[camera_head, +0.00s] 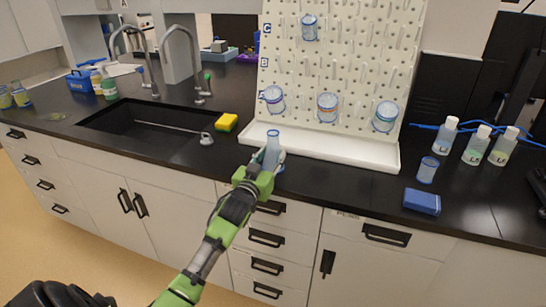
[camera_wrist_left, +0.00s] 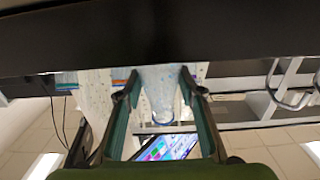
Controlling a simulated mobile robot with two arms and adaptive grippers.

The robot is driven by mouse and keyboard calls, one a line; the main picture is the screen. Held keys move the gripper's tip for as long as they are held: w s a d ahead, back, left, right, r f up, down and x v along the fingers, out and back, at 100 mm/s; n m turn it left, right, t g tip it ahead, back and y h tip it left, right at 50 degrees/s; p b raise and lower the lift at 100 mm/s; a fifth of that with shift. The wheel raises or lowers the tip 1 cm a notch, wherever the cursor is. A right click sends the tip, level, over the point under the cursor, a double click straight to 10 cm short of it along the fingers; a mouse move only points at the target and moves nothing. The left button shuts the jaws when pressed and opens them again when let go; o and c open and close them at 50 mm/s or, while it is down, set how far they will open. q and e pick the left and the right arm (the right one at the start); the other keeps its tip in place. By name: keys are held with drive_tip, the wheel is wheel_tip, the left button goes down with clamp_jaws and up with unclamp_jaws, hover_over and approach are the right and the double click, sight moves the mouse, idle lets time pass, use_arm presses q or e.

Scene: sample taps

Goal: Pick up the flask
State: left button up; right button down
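The flask (camera_head: 272,148) is a clear, bluish vessel with a narrow neck. It stands upright near the front edge of the black counter, just in front of the pegboard's white tray. My left gripper (camera_head: 271,158) reaches it from the front, with one finger on each side of the flask. In the left wrist view the flask (camera_wrist_left: 162,92) shows between the two fingertips (camera_wrist_left: 160,76). The fingers are spread wide, and I see no clear contact. The gripper hides part of the flask's lower body in the head view. My right gripper is not in view.
Behind the flask stands a white pegboard (camera_head: 335,75) with hanging glassware, above a white tray (camera_head: 330,147). A yellow sponge (camera_head: 226,123) and a sink (camera_head: 150,120) are at left. A small beaker (camera_head: 427,170), blue box (camera_head: 422,201) and several bottles (camera_head: 478,146) are at right.

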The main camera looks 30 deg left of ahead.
use_arm(q)
drive_tip(key=shift+r, duration=0.1)
drive_tip(key=shift+r, duration=0.55)
drive_tip(key=s+a+r+b, duration=0.1)
drive_tip(key=s+a+r, duration=0.4)
drive_tip(key=s+r, duration=0.6)
drive_tip(key=shift+s+r, duration=0.4)
drive_tip(key=shift+s, duration=0.65)
drive_tip(key=shift+o, duration=0.7)
drive_tip(key=shift+c, duration=0.5)
drive_tip(key=shift+f, duration=0.15)
